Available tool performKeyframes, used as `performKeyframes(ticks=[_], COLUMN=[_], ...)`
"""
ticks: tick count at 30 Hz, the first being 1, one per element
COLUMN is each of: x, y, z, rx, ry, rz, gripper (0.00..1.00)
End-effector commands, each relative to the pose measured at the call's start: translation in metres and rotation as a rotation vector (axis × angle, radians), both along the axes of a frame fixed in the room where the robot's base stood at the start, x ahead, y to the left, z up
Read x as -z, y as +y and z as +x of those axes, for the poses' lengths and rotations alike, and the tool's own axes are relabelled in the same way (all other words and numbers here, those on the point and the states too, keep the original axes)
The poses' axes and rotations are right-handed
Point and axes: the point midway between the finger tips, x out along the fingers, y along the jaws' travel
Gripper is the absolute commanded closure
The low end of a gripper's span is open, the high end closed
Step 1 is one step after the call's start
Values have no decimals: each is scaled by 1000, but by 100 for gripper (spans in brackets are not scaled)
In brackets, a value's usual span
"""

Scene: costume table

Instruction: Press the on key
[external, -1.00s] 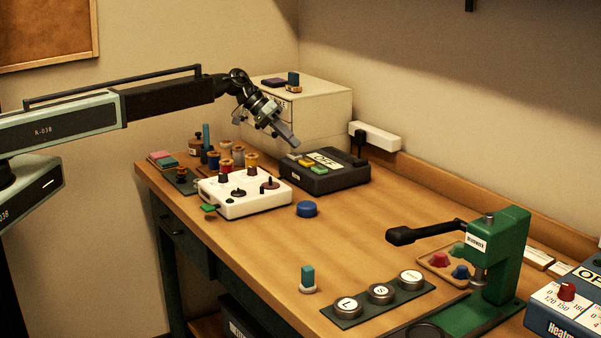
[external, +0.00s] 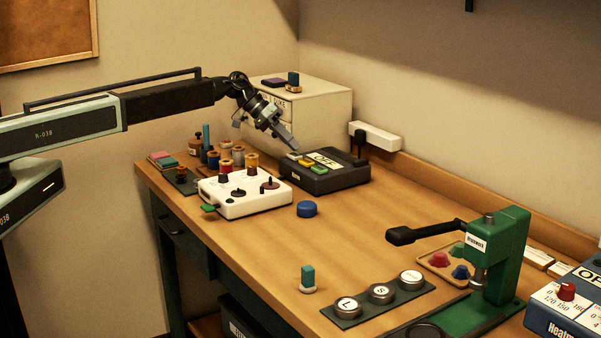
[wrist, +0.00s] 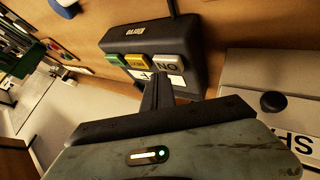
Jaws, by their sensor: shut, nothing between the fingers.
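A dark box (external: 335,181) stands at the far end of the table, with a display reading OFF (external: 325,158). Its top has a row of keys: a pale grey key (external: 293,156), a yellow key (external: 305,162) and a green key (external: 317,169). In the wrist view the box (wrist: 150,38) is upside down, and the grey key (wrist: 171,62) bears ON lettering. My gripper (external: 296,149) is shut and empty, its tip just above or at the grey key. In the wrist view the fingers (wrist: 157,76) partly cover the key area; contact cannot be told.
A white control panel (external: 245,205) with knobs stands left of the box. A cream drawer cabinet (external: 325,105) is behind it, and a white power strip (external: 375,135) lies to the right. A blue disc (external: 307,209) lies in front. The middle of the table is mostly clear.

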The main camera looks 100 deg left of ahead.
Motion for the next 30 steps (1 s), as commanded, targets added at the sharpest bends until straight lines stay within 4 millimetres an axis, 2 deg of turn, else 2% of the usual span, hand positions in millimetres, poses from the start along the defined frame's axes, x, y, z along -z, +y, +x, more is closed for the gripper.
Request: performKeyframes(ticks=[30], x=[8], y=[0], z=[0], rx=[0], ry=[0], rz=[0], gripper=[100])
